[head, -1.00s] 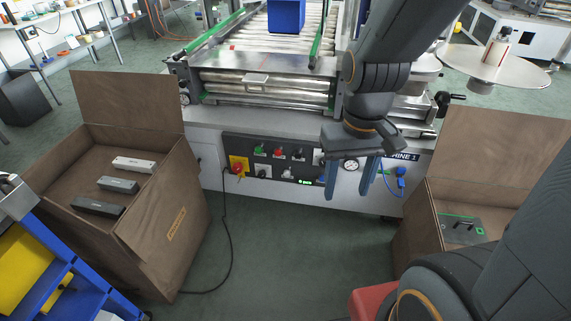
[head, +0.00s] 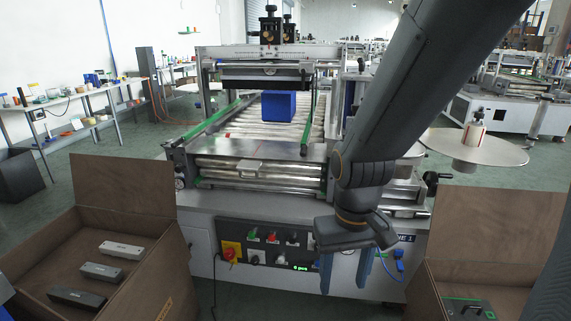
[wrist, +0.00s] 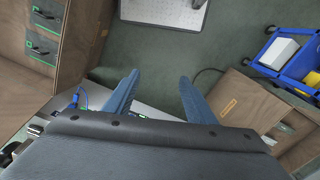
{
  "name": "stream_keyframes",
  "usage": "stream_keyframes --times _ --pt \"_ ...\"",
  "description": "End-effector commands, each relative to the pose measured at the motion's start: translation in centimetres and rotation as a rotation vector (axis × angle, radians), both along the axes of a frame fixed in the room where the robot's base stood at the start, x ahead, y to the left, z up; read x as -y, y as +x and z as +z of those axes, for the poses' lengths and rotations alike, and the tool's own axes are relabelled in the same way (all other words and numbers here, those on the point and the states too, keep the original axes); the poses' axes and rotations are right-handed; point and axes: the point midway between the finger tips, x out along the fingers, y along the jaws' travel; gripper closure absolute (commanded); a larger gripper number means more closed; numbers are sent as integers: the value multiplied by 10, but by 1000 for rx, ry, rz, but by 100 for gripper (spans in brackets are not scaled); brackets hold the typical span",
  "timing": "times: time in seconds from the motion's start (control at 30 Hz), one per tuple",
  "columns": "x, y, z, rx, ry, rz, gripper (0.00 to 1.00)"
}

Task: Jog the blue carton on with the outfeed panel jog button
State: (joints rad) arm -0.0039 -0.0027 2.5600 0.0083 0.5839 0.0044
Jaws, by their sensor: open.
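The blue carton (head: 279,106) stands upright on the roller conveyor, between the green side rails, in the head view. The machine's front panel (head: 232,236) carries a red knob on yellow, green, red and dark switches, and a small green display; my gripper and arm cover its right part. I cannot tell which control is the jog button. My gripper (head: 345,276) hangs in front of the panel's right side, fingers pointing down, open and empty. In the wrist view its two blue fingers (wrist: 158,100) are spread apart above the floor.
An open brown box (head: 150,278) with several grey bars stands at the left front. Another brown box (head: 500,235) stands at the right. A round plate (head: 475,148) with a white bottle sits right of the conveyor. A blue cart (wrist: 290,60) shows in the wrist view.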

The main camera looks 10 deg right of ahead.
Motion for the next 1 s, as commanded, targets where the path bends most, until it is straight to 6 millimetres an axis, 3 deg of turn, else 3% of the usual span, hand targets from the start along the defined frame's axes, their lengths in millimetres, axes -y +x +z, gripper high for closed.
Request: stream_keyframes --times 0.5,0.8,1.0 --pt "0 0 0 0 0 0 51" --pt "0 0 0 0 0 0 100" --pt "0 0 0 0 0 0 100"
